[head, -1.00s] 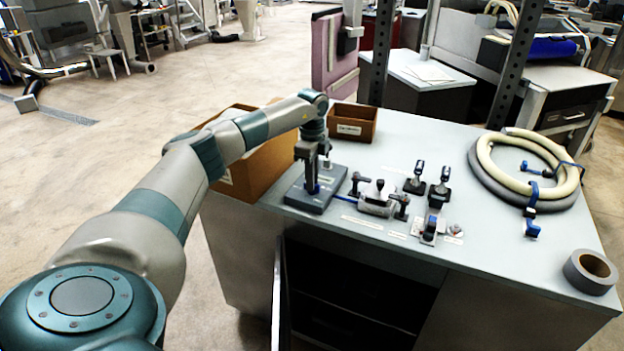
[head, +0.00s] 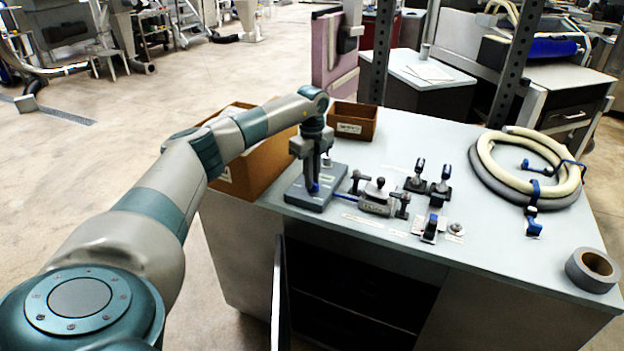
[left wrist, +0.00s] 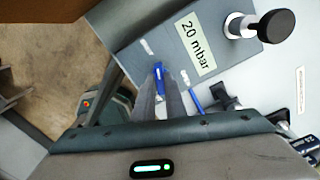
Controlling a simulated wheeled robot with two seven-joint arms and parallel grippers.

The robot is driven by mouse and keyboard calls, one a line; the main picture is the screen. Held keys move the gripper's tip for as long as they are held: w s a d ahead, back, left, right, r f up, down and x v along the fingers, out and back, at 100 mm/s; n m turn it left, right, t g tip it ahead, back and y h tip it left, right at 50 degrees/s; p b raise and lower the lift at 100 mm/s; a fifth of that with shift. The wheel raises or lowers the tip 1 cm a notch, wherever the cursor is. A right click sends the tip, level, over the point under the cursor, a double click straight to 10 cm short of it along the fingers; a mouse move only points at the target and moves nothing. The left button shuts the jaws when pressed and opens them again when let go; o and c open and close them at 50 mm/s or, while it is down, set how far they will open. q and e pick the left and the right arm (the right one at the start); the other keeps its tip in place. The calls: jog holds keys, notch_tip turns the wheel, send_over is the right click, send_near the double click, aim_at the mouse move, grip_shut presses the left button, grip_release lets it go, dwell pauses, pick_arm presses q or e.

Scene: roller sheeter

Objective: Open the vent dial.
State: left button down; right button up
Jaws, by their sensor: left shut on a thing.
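A blue-grey box (head: 330,197) lies at the near left of the bench top. In the left wrist view it also shows (left wrist: 210,25), with a "20 mbar" label. My left gripper (head: 313,188) points down over it, with the fingertips low at its top. In the left wrist view the fingers (left wrist: 165,92) close around a narrow blue piece (left wrist: 159,71), which I take to be the vent dial's handle. Most of the dial is hidden by the fingers. Small white marks sit on the box on either side. My right gripper is not in view.
A black knob on a metal stem (left wrist: 272,25) stands on the box near the label. A cardboard box (head: 250,172) and small brown bin (head: 353,122) lie behind and left. Clamps and valves (head: 378,197) stand to the right. Coiled hose (head: 480,175) and tape (head: 592,270) lie further right.

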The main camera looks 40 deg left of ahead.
pick_arm(q)
jog(key=m, duration=0.3)
jog(key=shift+m+b, duration=0.3)
jog(key=shift+b, duration=0.1)
jog(key=m, duration=0.3)
jog(key=shift+m+b, duration=0.3)
jog(key=shift+b, duration=0.1)
jog(key=m+b, duration=0.1)
jog(key=m, duration=0.5)
jog(key=shift+r, duration=0.1)
jog(key=c, duration=1.8)
grip_release()
